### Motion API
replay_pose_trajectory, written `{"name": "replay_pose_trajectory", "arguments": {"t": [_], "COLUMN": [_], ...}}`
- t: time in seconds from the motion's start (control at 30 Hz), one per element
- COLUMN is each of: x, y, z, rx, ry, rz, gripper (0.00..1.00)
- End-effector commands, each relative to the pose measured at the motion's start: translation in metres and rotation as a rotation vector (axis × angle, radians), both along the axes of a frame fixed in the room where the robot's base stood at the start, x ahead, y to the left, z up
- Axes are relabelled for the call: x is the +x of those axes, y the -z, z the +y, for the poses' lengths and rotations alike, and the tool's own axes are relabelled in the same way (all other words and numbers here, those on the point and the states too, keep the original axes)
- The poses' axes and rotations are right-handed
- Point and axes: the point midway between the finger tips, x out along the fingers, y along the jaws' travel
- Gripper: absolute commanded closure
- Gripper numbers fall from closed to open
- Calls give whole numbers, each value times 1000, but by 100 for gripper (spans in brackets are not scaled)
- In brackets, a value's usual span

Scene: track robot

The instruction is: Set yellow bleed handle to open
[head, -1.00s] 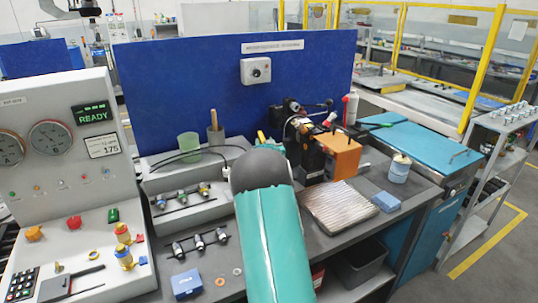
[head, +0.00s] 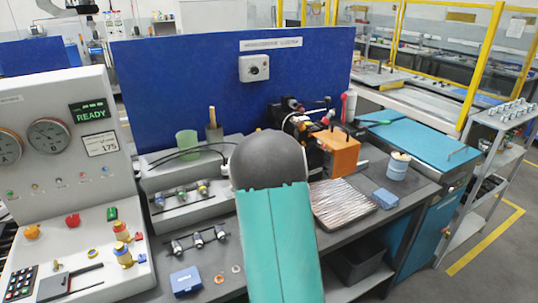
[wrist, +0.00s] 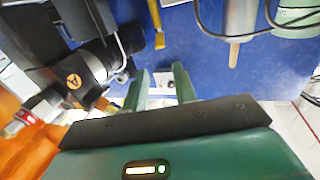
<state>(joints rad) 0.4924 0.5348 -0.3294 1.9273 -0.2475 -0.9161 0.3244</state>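A yellow bar, which looks like the yellow bleed handle (wrist: 155,22), shows at the top of the wrist view, beside dark machine parts. In the head view my arm hides it. My gripper (wrist: 160,88) is open, its two green fingers apart with nothing between them. The yellow bar is beyond the fingertips and apart from them. In the head view my gripper is hidden behind my arm. A black cylinder with an orange mark (wrist: 75,82) lies left of the fingers. The orange block (head: 340,150) of the machine also shows in the wrist view (wrist: 18,135).
A blue panel (head: 190,80) stands behind the bench. A green cup (head: 187,144) and a wooden-handled tool (head: 213,125) stand left of my arm, near black cables. A ridged metal tray (head: 342,205), blue block (head: 385,199) and can (head: 398,167) lie right.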

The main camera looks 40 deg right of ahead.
Motion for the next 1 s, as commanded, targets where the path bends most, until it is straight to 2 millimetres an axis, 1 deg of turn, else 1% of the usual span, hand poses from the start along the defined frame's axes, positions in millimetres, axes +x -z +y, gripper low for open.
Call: {"name": "replay_pose_trajectory", "arguments": {"t": [0.03, 0.1, 0.13, 0.27, 0.47, 0.8, 0.9, 1.0], "x": [0, -1, -1, -3, -9, -30, -35, -38], "y": [0, 1, 1, 3, 6, 4, 3, 2], "z": [-1, -5, -6, -19, -41, -78, -85, -88], "rx": [9, 46, 70, 243, 596, 1198, 1320, 1388], "ry": [-1, -7, -12, -46, -108, -179, -187, -192], "rz": [-6, -29, -45, -149, -338, -613, -661, -687], "gripper": [82, 96, 100, 100, 100, 100, 100, 100]}}
